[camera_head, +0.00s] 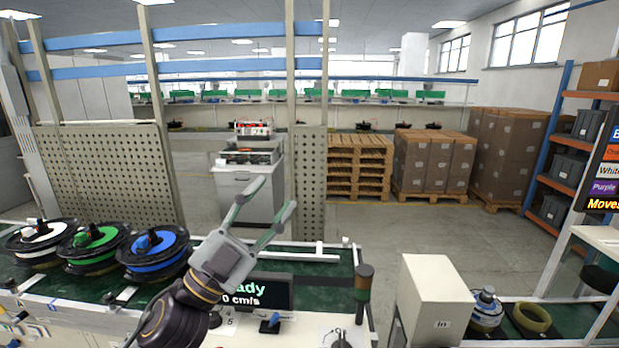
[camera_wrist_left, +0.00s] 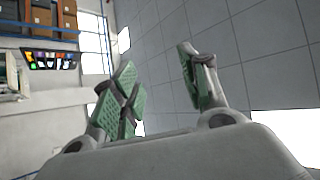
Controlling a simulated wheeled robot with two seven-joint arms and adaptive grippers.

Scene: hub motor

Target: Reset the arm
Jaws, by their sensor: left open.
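My left gripper (camera_head: 262,205) is raised above the front of the workbench in the head view, its two fingers spread and pointing up. Nothing is between the fingers. In the left wrist view the same gripper (camera_wrist_left: 160,90) shows green pads set apart, with the ceiling behind them. The left arm covers part of a small black display reading "ady" and "0 cm/s" (camera_head: 268,291). My right gripper is in neither view.
White (camera_head: 40,233), green (camera_head: 95,237) and blue (camera_head: 155,250) hub motors stand on the conveyor at left. A dark post (camera_head: 363,290) rises near the bench end.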

